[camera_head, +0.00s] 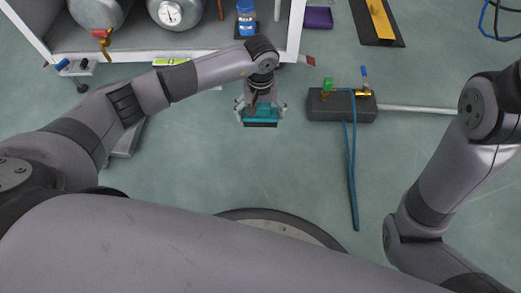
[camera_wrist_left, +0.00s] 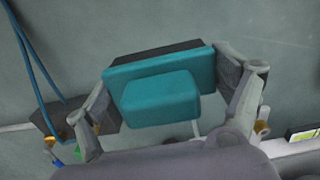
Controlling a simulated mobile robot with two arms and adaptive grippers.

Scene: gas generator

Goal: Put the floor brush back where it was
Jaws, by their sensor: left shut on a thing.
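The floor brush (camera_head: 261,116) has a teal block body with a dark underside. My left gripper (camera_head: 260,106) is shut on it, with one finger at each end of the block. The brush also shows large in the left wrist view (camera_wrist_left: 160,98), between the two fingers of the left gripper (camera_wrist_left: 170,90). In the head view it is in front of the white shelf unit. I cannot tell whether it touches the floor. My right arm shows at the right of the head view, but its gripper is out of view.
A white shelf unit (camera_head: 150,48) with gauged tanks and a blue bottle (camera_head: 246,18) stands behind. A dark block with valves (camera_head: 342,106), a blue hose (camera_head: 352,180) and a pipe lie to the right. A purple tray (camera_head: 318,17) is farther back. Open floor lies in front.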

